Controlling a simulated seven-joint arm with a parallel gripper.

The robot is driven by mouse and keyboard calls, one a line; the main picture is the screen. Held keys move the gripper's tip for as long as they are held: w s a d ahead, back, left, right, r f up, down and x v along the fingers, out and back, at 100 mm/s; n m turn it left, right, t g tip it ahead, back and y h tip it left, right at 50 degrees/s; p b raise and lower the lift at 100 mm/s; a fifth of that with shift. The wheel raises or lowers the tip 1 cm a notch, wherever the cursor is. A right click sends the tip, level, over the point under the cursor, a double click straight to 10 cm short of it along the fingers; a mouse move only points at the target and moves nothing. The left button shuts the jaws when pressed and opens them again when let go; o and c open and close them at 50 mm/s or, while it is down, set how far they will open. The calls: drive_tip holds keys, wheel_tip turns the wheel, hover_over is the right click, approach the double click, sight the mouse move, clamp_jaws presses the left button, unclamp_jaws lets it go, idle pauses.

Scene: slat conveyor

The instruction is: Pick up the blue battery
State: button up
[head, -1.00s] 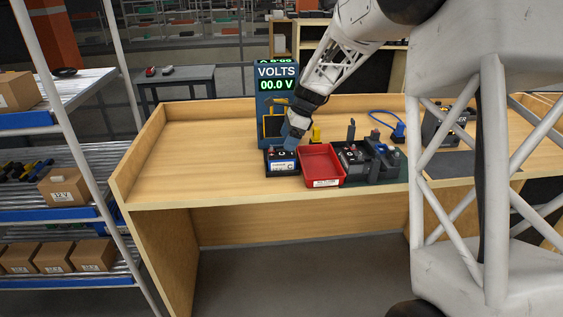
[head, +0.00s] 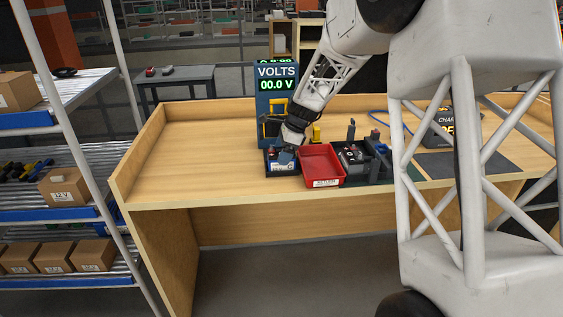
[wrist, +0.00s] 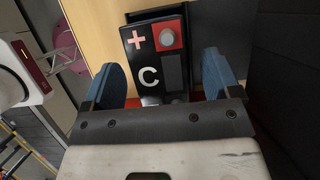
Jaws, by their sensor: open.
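The blue battery (head: 283,167) sits in a dark tray on the bench, below the volts display, with a blue and white label on its front. In the wrist view its dark top (wrist: 150,58) shows a pink plus sign, a white C and a red terminal with a grey post. My gripper (head: 287,155) is right over the battery in the head view and hides part of its top. In the wrist view my gripper (wrist: 160,65) is open, with one blue finger on each side of the battery. I cannot tell whether the fingers touch it.
A red bin (head: 321,165) stands just right of the battery. Another dark battery (head: 353,158) is right of the bin. The volts display (head: 276,90) stands close behind. The left of the bench top (head: 190,160) is clear.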

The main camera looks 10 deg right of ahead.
drive_tip(key=shift+a+f, duration=0.2)
drive_tip(key=shift+f, duration=0.3)
drive_tip(key=c, duration=1.2)
drive_tip(key=shift+r, duration=0.1)
drive_tip(key=shift+r, duration=0.65)
wheel_tip(320, 180, up, 2)
drive_tip(key=shift+r, duration=0.1)
drive_tip(key=s, duration=0.5)
drive_tip(key=s+d+r, duration=0.1)
drive_tip(key=s, duration=1)
drive_tip(key=shift+d+r, duration=0.2)
drive_tip(key=shift+d, duration=0.15)
